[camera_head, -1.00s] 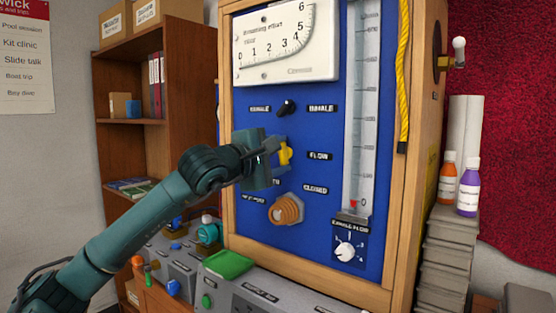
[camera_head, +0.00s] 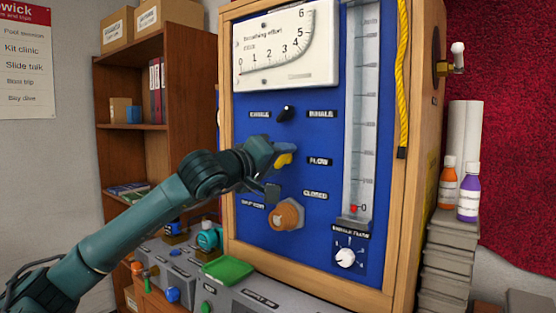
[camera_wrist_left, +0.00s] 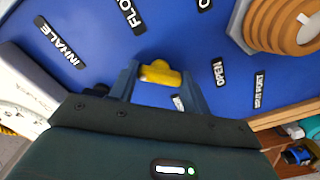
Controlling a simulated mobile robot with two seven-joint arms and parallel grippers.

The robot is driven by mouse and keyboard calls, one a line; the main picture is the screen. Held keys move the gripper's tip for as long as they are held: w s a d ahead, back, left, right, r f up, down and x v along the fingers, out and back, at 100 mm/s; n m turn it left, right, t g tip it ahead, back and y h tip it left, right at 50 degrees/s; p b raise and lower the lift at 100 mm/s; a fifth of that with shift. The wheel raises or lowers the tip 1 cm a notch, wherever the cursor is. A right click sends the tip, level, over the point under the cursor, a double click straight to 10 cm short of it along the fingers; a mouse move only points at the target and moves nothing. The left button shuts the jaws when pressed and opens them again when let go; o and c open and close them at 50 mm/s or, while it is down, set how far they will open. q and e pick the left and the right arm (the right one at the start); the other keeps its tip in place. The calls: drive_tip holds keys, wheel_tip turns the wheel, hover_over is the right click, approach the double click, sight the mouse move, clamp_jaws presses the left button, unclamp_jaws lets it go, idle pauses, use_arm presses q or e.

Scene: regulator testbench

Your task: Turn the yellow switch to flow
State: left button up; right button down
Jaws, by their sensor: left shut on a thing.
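The yellow switch (camera_head: 284,159) is on the blue panel (camera_head: 300,222), left of the FLOW label (camera_head: 319,161). In the head view its visible end lies slanted toward that label; the rest is hidden by my gripper. My left gripper (camera_head: 279,170) is at the panel, rolled so one finger is above the switch and one below. In the left wrist view the yellow switch (camera_wrist_left: 160,73) sits between the two fingers of my left gripper (camera_wrist_left: 160,84), which is shut on it. The FLOW label (camera_wrist_left: 130,14) shows beyond it. My right gripper is not in view.
A black knob (camera_head: 286,114) sits above the switch, and an orange-brown round knob (camera_head: 286,215) sits below, near my lower finger. A white dial knob (camera_head: 345,257) is at lower right. A green tray (camera_head: 228,270) lies on the grey bench below.

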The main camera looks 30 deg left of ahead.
use_arm(q)
drive_tip(key=shift+m, duration=0.6)
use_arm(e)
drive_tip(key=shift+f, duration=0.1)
use_arm(q)
drive_tip(key=o, duration=1)
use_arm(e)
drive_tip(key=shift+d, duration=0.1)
use_arm(q)
drive_tip(key=s+a+b, duration=0.1)
drive_tip(key=s+b, duration=0.4)
drive_tip(key=s, duration=0.8)
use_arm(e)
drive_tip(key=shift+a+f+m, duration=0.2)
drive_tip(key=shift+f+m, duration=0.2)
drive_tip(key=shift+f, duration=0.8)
